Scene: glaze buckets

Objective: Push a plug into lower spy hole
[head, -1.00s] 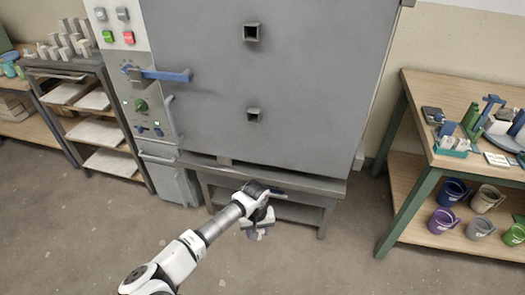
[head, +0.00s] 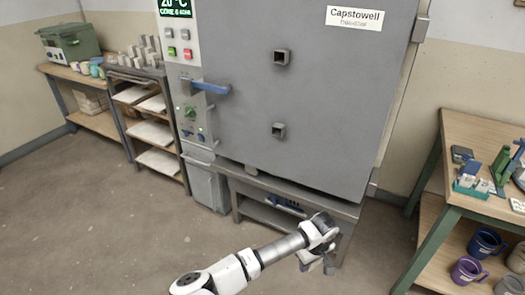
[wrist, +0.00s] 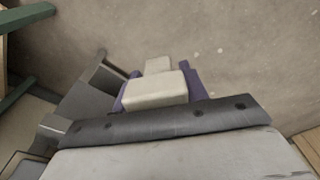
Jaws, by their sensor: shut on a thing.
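The lower spy hole (head: 278,130) is a small square dark opening with a raised metal frame on the grey kiln door (head: 330,100). A similar upper spy hole (head: 281,57) is above it. My gripper (head: 322,265) is low in front of the kiln's stand, well below and to the right of the lower hole. In the wrist view it is shut on a cream, stepped, block-like plug (wrist: 156,90), with purple finger pads on both sides. The plug's narrower end points away from the gripper. The plug cannot be made out clearly in the head view.
A blue door handle (head: 211,87) sticks out at the kiln's left, by the control panel (head: 180,45). A shelf rack (head: 150,100) stands at left. The floor in front is clear.

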